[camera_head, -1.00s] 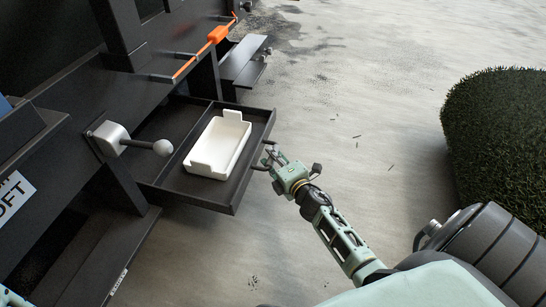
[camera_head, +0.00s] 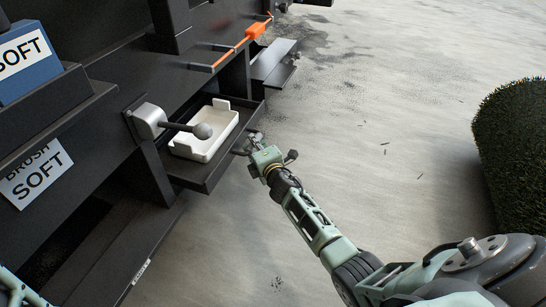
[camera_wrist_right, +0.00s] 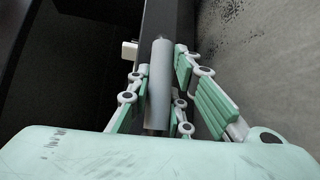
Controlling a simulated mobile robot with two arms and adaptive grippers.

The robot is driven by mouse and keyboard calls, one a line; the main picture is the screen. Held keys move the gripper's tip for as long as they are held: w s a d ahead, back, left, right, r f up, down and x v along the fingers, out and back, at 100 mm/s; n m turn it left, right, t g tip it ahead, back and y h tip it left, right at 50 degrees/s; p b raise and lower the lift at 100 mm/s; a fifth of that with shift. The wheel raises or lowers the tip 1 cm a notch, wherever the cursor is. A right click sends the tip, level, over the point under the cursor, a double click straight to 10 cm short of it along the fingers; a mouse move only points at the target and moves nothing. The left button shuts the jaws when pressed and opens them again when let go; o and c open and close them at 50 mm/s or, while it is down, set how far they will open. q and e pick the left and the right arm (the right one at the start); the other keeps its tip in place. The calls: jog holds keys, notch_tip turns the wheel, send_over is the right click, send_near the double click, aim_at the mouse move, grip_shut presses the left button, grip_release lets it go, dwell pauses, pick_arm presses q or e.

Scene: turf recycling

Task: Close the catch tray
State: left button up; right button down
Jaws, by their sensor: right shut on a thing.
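The catch tray (camera_head: 212,179) is a black drawer in the side of the dark machine. It sticks out a short way and holds a white open bin (camera_head: 201,150). My right gripper (camera_head: 253,146) is at the tray's outer front edge. In the right wrist view its green fingers (camera_wrist_right: 160,103) are on both sides of a grey bar handle (camera_wrist_right: 159,85), shut on it. The tray's front (camera_wrist_right: 158,20) shows dark behind the handle. The rear of the tray is hidden inside the machine. My left gripper is not in view.
A grey lever with a round knob (camera_head: 202,131) juts out above the tray. A dark shelf (camera_head: 274,62) sticks out beyond the tray. A turf roll (camera_head: 515,140) stands at the right. The concrete floor between is clear.

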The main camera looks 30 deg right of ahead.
aim_at(224, 136)
jog(key=w+a+b, duration=0.2)
jog(key=w+a, duration=0.1)
jog(key=w, duration=0.1)
jog(key=w+a+b, duration=0.3)
jog(key=w+a, duration=0.1)
jog(key=shift+f, duration=0.1)
jog(key=shift+w+a+b, duration=0.2)
jog(key=shift+w+b, duration=0.1)
jog(key=shift+b, duration=0.05)
jog(key=c, duration=1.6)
grip_release()
jog(key=shift+s+d, duration=0.1)
jog(key=shift+s+d+r, duration=0.15)
jog(key=shift+s+r, duration=0.05)
jog(key=shift+s, duration=0.25)
jog(key=s, duration=0.3)
jog(key=s+a+r, duration=0.1)
jog(key=s, duration=0.7)
jog(key=shift+a+r, duration=0.2)
